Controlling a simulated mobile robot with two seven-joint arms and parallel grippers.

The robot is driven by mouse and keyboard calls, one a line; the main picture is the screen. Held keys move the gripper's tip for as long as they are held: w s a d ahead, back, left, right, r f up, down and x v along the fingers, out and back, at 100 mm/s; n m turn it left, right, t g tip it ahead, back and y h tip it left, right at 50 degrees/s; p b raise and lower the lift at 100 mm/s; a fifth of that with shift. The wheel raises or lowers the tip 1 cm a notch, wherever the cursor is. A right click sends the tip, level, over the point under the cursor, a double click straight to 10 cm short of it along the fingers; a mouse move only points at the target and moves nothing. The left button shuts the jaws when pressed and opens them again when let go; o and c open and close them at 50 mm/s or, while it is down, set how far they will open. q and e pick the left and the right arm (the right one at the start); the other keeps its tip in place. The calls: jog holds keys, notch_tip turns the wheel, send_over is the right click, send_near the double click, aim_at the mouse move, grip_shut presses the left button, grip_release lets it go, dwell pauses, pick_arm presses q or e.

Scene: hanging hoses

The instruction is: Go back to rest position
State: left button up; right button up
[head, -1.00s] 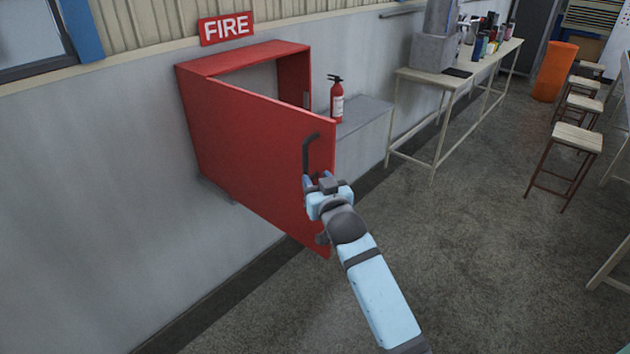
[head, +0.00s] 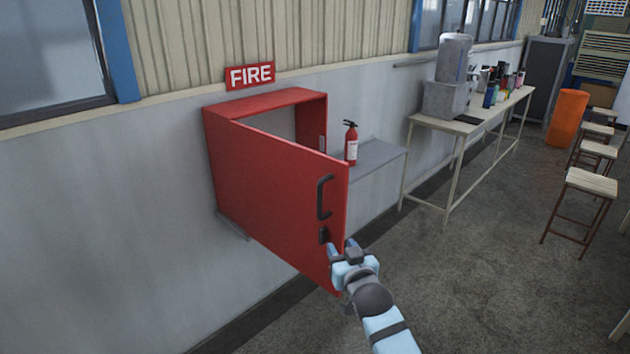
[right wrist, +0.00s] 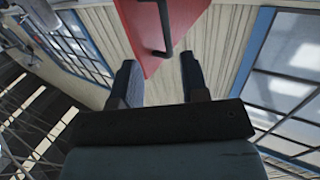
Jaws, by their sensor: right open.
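My right gripper (head: 343,247) is open and empty, just below and to the right of the black door handle. It also shows in the right wrist view (right wrist: 160,80), with its two fingers spread apart. The red cabinet door (head: 265,190) stands partly open on the wall cabinet. Its black handle (head: 322,197) is apart from my fingers, and it shows in the right wrist view (right wrist: 165,25) beyond the gap between them. I cannot tell whether a fingertip touches the door edge. My left gripper is not in view.
A red fire extinguisher (head: 351,145) stands on a grey ledge (head: 375,158) right of the cabinet. A long table (head: 435,126) with a grey dispenser (head: 447,95) and several bottles runs along the wall. Stools (head: 590,184) stand at the right. The floor (head: 470,260) between is clear.

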jog(key=s+d+f+g, duration=0.2)
jog(key=s+d+f, duration=0.1)
jog(key=s+f, duration=0.55)
jog(key=s+d+f+g, duration=0.1)
jog(key=s+d+f, duration=0.2)
jog(key=s+f, duration=0.6)
jog(key=s+d+f+g, duration=0.1)
jog(key=s+f, duration=0.2)
jog(key=s, duration=0.6)
jog(key=s+d+f+g, duration=0.2)
jog(key=s+f, duration=0.1)
jog(key=s, duration=0.7)
jog(key=shift+s+f+n+h, duration=0.2)
jog(key=shift+f+n+h, duration=0.1)
jog(key=shift+w+d, duration=0.1)
